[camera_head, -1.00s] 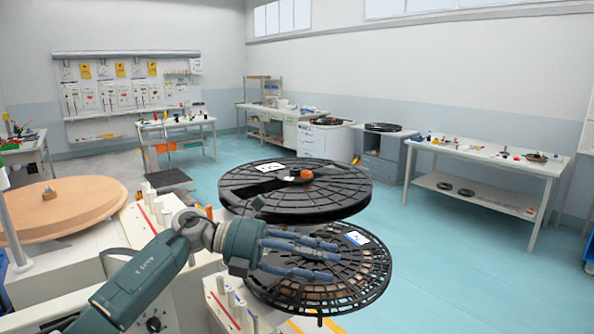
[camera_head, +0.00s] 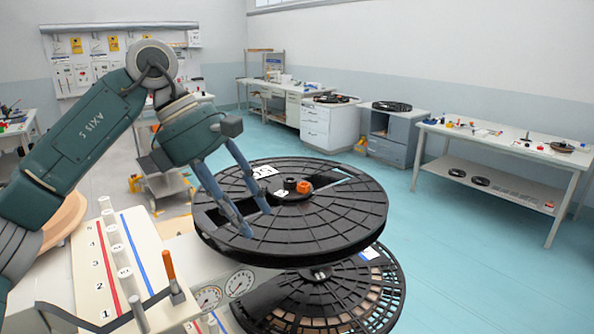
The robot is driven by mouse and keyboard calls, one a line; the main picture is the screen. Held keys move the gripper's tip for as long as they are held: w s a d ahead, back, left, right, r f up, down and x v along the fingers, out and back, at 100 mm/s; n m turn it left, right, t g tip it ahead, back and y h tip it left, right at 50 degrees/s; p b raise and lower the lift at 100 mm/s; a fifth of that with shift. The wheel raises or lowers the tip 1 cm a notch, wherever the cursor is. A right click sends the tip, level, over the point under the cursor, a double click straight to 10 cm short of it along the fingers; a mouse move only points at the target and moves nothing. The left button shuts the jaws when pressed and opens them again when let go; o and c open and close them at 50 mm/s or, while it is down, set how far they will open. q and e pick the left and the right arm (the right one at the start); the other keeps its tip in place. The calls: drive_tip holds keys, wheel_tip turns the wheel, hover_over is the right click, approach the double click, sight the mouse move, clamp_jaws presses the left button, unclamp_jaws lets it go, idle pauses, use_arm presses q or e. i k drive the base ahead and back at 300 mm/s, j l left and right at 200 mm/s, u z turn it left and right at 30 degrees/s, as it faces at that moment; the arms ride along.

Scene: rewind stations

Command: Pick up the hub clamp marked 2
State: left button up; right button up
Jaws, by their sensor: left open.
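The upper black reel (camera_head: 345,225) lies flat in the middle of the view. At its hub sit a small orange piece (camera_head: 304,188) and a small dark piece (camera_head: 289,183) beside it. I cannot read a 2 on either, so I cannot tell which is the hub clamp marked 2. My left gripper (camera_head: 257,218) is open and empty, its blue-grey fingers pointing down over the left part of this reel, to the left of the hub pieces. I cannot tell whether the fingertips touch the reel. My right gripper is not in view.
A second black reel (camera_head: 385,290) lies below the upper one. A bench with numbered white pegs (camera_head: 123,281), gauges (camera_head: 240,283) and an orange-handled lever (camera_head: 168,265) is at the lower left. A white table (camera_head: 480,148) stands at the right; the blue floor (camera_head: 450,230) before it is clear.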

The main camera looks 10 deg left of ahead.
sight(282, 188)
drive_tip(key=i, duration=1.1)
